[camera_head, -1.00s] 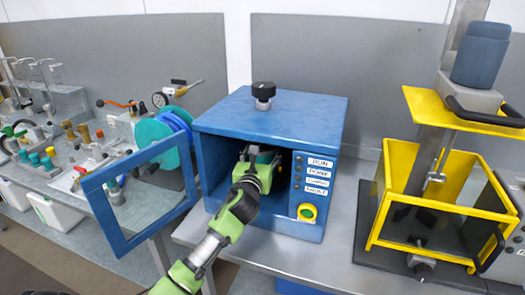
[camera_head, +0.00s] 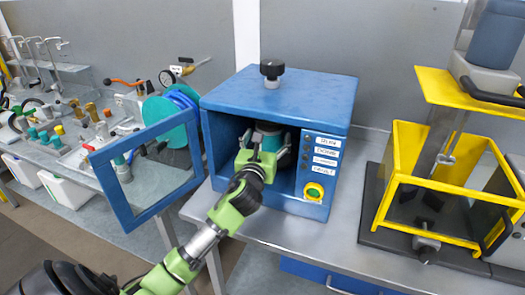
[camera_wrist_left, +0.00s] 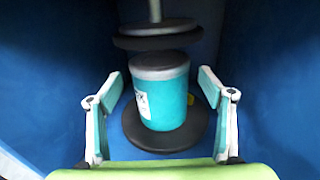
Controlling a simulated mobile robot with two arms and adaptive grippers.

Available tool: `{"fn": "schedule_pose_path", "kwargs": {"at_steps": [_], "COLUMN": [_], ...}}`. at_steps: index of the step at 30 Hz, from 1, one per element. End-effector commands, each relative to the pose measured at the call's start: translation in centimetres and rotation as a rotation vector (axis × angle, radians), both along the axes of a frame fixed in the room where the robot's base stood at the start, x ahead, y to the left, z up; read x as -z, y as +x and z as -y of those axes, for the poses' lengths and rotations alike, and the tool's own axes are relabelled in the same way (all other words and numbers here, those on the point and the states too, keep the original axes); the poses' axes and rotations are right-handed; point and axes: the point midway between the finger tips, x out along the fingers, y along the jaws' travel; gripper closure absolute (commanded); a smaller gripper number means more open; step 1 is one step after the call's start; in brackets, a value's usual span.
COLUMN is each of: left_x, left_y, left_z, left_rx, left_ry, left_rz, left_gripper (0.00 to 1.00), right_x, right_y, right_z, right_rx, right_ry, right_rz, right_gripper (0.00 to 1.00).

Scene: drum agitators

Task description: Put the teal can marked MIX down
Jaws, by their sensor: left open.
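The teal can (camera_wrist_left: 170,98) stands upright on a dark round plate (camera_wrist_left: 140,142) inside the blue agitator box, below a dark upper disc (camera_wrist_left: 158,36). A white label shows on its left side in the left wrist view, partly cut off by the curve. The can also shows in the head view (camera_head: 269,138). My left gripper (camera_head: 262,162) reaches through the box's open front. In the left wrist view its two fingers (camera_wrist_left: 161,112) are spread wide, one on each side of the can, with gaps between them and the can. My right gripper is not in view.
The blue box (camera_head: 280,95) has its framed door (camera_head: 125,215) swung open to the left. Labels and a yellow-ringed button (camera_head: 314,191) are on its right panel. A yellow-framed mixer (camera_head: 440,190) stands to the right. Fittings crowd the left bench.

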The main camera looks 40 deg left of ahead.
Motion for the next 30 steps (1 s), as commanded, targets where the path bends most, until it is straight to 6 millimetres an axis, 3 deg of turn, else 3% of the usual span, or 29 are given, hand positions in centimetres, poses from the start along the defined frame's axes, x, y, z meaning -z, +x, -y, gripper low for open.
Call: {"fn": "schedule_pose_path", "kwargs": {"at_steps": [6, 12, 30], "left_x": [0.2, 0.1, 0.0], "left_y": [-3.9, -6.3, -7.2], "left_z": [1.6, 2.6, 3.0], "left_rx": [0.002, 0.001, 0.0], "left_ry": [0.0, 0.0, -0.001], "left_rz": [0.0, 0.0, 0.0], "left_gripper": [0.26, 0.26, 0.26], "right_x": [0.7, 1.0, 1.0], "right_y": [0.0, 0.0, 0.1], "right_z": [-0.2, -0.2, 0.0], "right_rx": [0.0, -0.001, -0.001], "right_ry": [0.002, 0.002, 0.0], "right_rz": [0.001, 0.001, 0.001], "right_gripper": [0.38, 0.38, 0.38]}}
